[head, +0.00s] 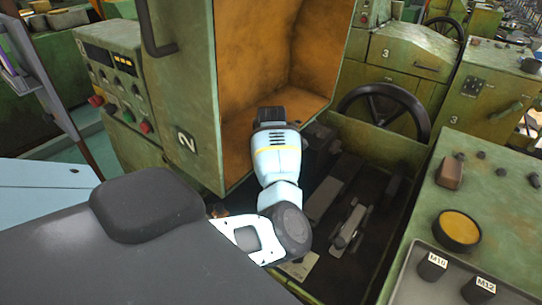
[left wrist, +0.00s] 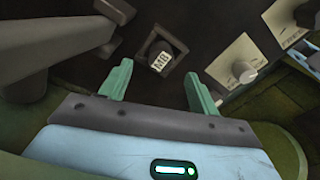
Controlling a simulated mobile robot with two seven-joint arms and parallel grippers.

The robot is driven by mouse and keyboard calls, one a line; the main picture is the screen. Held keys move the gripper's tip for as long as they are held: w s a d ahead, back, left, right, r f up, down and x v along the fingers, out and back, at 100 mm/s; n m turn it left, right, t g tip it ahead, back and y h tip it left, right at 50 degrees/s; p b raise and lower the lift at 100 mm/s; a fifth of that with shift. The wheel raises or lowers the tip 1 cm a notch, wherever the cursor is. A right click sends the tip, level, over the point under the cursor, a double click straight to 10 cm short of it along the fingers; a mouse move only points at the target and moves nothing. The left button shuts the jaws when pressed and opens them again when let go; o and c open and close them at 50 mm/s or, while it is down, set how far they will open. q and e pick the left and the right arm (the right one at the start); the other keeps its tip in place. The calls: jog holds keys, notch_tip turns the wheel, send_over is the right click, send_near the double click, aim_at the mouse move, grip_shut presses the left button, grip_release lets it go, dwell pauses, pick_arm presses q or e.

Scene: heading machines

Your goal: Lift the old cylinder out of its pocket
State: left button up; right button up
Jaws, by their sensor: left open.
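In the left wrist view, a dark cylinder with a small white label (left wrist: 161,60) sits in a dark square-rimmed pocket (left wrist: 181,51). The label is too small to read surely. My left gripper (left wrist: 158,88) has two green fingers, open and apart, one to each side below the pocket in the picture. The fingers hold nothing, and a gap shows between them and the cylinder. In the head view my left arm reaches into the machine, and its fingers and the pocket cannot be made out. My right gripper is in neither view.
The green machine marked 2 (head: 186,141) has an open orange-lined cover (head: 290,60). A handwheel (head: 383,112) stands behind the bay. At right, a grey tray (head: 408,286) holds dark cylinders labelled M10 (head: 432,266) and M12 (head: 479,291). A pale plate with a knob (left wrist: 238,66) lies right of the pocket.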

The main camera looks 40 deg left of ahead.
pick_arm(q)
jog(key=shift+s+f, duration=0.2)
jog(key=shift+f, duration=2.4)
jog(key=shift+c, duration=0.4)
jog(key=c, duration=1.2)
jog(key=shift+r, duration=0.1)
grip_shut()
notch_tip(320, 180, up, 10)
jog(key=shift+p, duration=0.4)
